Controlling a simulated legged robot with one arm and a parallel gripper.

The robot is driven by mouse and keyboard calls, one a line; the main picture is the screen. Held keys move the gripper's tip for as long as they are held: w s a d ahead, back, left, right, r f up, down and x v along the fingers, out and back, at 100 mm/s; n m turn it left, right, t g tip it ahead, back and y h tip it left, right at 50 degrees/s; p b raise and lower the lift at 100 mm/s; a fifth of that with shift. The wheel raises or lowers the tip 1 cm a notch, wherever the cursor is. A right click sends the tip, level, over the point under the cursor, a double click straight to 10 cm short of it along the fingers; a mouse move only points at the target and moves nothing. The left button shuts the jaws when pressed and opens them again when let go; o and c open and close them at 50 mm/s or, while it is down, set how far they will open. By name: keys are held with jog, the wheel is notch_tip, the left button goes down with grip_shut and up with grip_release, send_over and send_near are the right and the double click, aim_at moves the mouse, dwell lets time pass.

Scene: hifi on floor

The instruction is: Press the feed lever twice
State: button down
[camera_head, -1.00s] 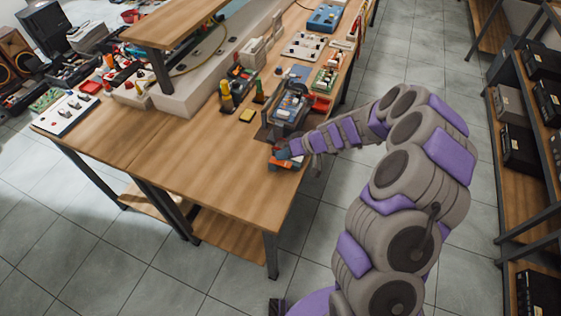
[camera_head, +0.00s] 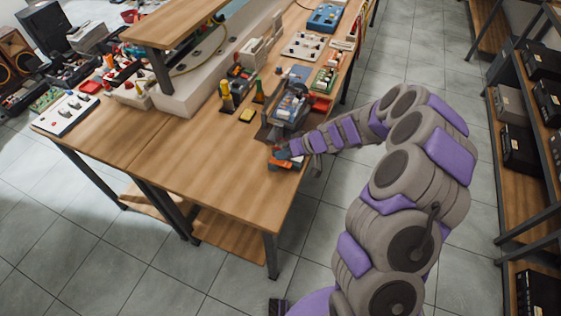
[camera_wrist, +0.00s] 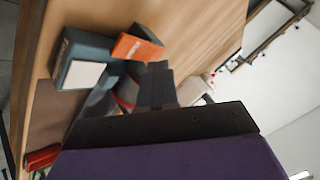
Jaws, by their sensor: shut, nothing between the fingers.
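My gripper (camera_head: 281,154) is over the near right edge of the wooden workbench, pointing left. In the wrist view its dark fingers (camera_wrist: 157,84) are together with nothing between them. An orange piece (camera_wrist: 138,47) is just beyond the fingertips, beside a blue-grey block with a pale panel (camera_wrist: 82,74). In the head view the orange part (camera_head: 280,166) is right below the gripper. I cannot tell whether the fingers touch it. A grey-blue machine (camera_head: 291,107) stands just behind the gripper. I cannot make out for sure which part is the feed lever.
The wooden bench top (camera_head: 205,155) is bare left of the gripper. A small yellow block (camera_head: 247,116), a green-topped post (camera_head: 259,92) and a red bin (camera_head: 320,103) are near the machine. Shelves with black boxes (camera_head: 520,145) stand across the tiled aisle at right.

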aim_at(284, 162)
jog(key=shift+f+b, duration=1.1)
jog(key=shift+b, duration=0.35)
dwell(1.0)
jog(key=shift+r, duration=0.1)
jog(key=shift+r+p, duration=0.3)
jog(key=shift+r, duration=0.8)
jog(key=shift+r, duration=0.1)
jog(key=shift+r+p, duration=0.75)
jog(key=shift+r, duration=1.65)
dwell(0.6)
